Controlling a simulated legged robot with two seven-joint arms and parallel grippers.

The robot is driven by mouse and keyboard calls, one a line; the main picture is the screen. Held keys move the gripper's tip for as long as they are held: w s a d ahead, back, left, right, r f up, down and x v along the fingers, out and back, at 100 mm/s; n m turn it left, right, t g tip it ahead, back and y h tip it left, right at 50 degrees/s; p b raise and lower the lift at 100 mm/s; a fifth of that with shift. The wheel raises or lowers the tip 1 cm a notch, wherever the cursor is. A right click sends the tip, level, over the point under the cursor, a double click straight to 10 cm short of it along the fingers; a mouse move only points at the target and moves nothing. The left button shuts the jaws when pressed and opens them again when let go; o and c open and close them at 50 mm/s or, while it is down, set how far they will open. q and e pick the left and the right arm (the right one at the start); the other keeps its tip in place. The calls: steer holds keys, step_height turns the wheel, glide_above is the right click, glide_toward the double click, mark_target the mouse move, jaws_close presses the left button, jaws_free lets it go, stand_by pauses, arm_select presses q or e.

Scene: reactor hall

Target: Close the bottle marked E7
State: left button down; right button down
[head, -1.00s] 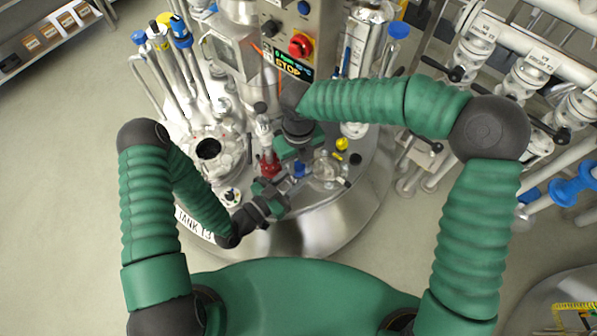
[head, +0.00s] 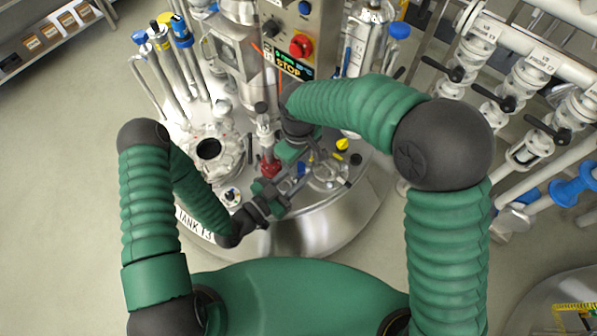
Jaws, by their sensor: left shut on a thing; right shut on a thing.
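My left gripper (head: 286,190) is low over the tank's lid. It is shut on a small clear bottle (head: 297,181), which is mostly hidden by the fingers. My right gripper (head: 305,155) comes down from above, close to the left one. It is shut on what looks like the bottle's blue cap (head: 302,169), right by the bottle's top. Whether cap and bottle touch cannot be told. The marking E7 cannot be read at this size.
The steel tank lid (head: 318,228) carries a round open port (head: 208,149), a red fitting (head: 269,166), a yellow knob (head: 342,145) and a glass-topped port (head: 326,172). A control box with a red button (head: 301,46) stands behind. Valved pipes (head: 505,100) fill the right.

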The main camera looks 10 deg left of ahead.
steer(key=m, duration=0.6)
steer(key=shift+a+m, duration=0.2)
steer(key=shift+m, duration=0.1)
steer(key=m, duration=0.3)
steer(key=shift+w+m, duration=0.15)
steer(key=shift+m, duration=0.15)
steer(key=c, duration=1.1)
jaws_free()
steer(key=shift+d, duration=0.1)
steer(key=shift+o, duration=0.2)
steer(key=shift+r, duration=2.3)
steer(key=shift+c, duration=0.3)
